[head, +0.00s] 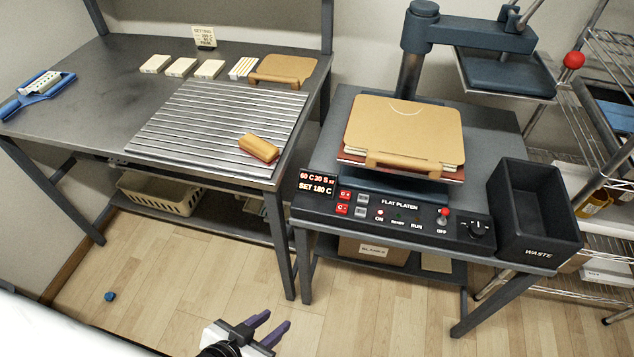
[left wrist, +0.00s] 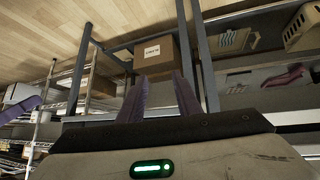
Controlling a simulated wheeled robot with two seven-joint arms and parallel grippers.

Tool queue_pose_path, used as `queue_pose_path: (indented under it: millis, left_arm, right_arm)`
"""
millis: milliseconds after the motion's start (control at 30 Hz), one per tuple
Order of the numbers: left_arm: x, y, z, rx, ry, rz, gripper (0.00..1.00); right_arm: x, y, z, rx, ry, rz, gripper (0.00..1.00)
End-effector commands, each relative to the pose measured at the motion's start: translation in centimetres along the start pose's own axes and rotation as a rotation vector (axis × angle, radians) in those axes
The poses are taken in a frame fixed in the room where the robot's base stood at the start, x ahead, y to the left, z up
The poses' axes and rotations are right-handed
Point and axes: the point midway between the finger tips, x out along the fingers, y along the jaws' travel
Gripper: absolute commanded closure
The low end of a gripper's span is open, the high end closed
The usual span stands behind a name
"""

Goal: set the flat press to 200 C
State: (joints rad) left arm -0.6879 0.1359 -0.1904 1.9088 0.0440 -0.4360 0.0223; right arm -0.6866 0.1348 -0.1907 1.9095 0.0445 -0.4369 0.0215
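The flat press (head: 400,140) stands on a dark table at the right, with a tan sheet on its platen and its upper head swung to the back right. Its control panel (head: 390,216) is labelled FLAT PLATEN. The display (head: 317,184) reads about 60 C on the top line and SET 180 C below. A red-tipped switch (head: 444,213) stands near OFF. My left gripper (head: 269,323) is open and empty, low in front of the tables; its purple fingers (left wrist: 160,95) show apart in the left wrist view.
A black WASTE bin (head: 536,212) stands at the panel's right. The left table (head: 90,110) holds a ribbed rack (head: 220,125), several pale blocks and a tan pad. A wire shelf (head: 610,60) is at far right. The floor before the tables is mostly clear.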

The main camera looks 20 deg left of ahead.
Motion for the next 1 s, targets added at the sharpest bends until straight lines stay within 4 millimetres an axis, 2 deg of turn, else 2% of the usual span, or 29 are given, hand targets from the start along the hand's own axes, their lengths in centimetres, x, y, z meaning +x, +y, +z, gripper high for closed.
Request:
queue_pose_path:
  millis: [433,467,633,1000]
  left_arm:
    - [0.00,0.02,-0.05,0.000,0.001,0.000,0.69]
    - [0.00,0.02,-0.05,0.000,0.001,0.000,0.70]
    - [0.01,0.02,-0.07,0.000,0.001,0.000,0.99]
    - [0.04,0.01,-0.16,0.000,0.003,0.000,1.00]
  right_arm:
    - [0.01,0.04,-0.07,0.000,0.002,0.001,1.00]
    - [0.01,0.04,-0.07,0.000,0.002,0.001,1.00]
    - [0.02,0.04,-0.08,0.000,0.002,0.001,1.00]
    - [0.02,0.04,-0.08,0.000,0.002,0.001,1.00]
